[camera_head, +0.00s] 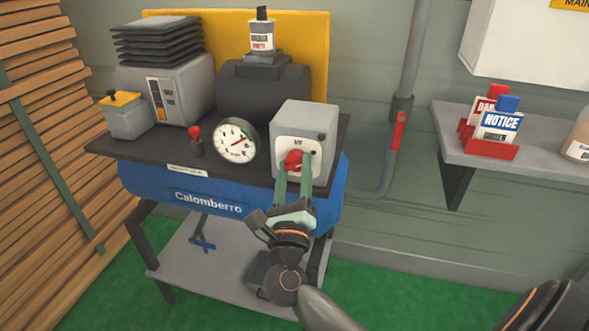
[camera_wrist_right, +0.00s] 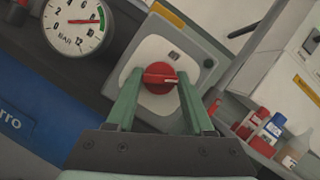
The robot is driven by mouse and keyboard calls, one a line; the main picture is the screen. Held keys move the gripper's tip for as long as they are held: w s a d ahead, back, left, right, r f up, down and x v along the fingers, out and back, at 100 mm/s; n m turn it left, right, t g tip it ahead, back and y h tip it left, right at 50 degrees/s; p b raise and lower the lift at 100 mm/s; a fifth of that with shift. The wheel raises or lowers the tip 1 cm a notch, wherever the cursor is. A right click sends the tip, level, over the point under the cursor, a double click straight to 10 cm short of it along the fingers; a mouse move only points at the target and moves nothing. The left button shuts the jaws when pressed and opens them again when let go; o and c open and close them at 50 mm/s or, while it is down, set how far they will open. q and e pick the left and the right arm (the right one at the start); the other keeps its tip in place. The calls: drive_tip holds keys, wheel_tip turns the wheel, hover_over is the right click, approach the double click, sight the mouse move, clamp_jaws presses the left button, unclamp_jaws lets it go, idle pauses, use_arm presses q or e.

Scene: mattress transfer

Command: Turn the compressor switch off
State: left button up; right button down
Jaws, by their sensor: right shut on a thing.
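The compressor switch is a red rotary knob (camera_head: 293,157) on the front of a light grey box (camera_head: 306,117), on the right end of the blue compressor (camera_head: 225,201). My right gripper (camera_head: 293,163) reaches up from below with its green fingers on either side of the knob, shut on it. In the right wrist view the knob (camera_wrist_right: 159,78) sits between the two fingertips, its pale pointer mark facing right. The label above the knob is too small to read surely. My left gripper is not in view.
A round pressure gauge (camera_head: 236,141) stands left of the switch box, its red needle in the upper right part of the dial. A small red-topped lever (camera_head: 194,133) is left of it. A grey wall shelf (camera_head: 500,150) with signs is at the right.

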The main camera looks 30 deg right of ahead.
drive_tip(key=n+p, duration=0.1)
drive_tip(key=p, duration=0.1)
drive_tip(key=n+y+p, duration=0.1)
drive_tip(key=n+p, duration=0.1)
drive_tip(key=p, duration=0.1)
drive_tip(key=r+n+y+p, duration=0.1)
drive_tip(key=p, duration=0.2)
drive_tip(key=shift+s+r, duration=0.1)
drive_tip(key=n+y+p, duration=0.1)
drive_tip(key=n+p, duration=0.2)
drive_tip(key=p, duration=0.3)
drive_tip(key=shift+d+r+n, duration=0.1)
drive_tip(key=shift+n, duration=0.3)
drive_tip(key=n+y+p, duration=0.1)
drive_tip(key=n+p, duration=0.3)
drive_tip(key=p, duration=0.3)
drive_tip(key=shift+y, duration=0.4)
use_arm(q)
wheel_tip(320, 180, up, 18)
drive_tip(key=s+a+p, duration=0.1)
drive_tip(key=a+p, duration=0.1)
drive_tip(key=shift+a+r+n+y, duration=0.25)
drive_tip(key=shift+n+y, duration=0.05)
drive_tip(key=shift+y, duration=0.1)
use_arm(e)
drive_tip(key=shift+f+n+g, duration=0.35)
drive_tip(key=shift+n+g, duration=0.25)
drive_tip(key=shift+n, duration=0.4)
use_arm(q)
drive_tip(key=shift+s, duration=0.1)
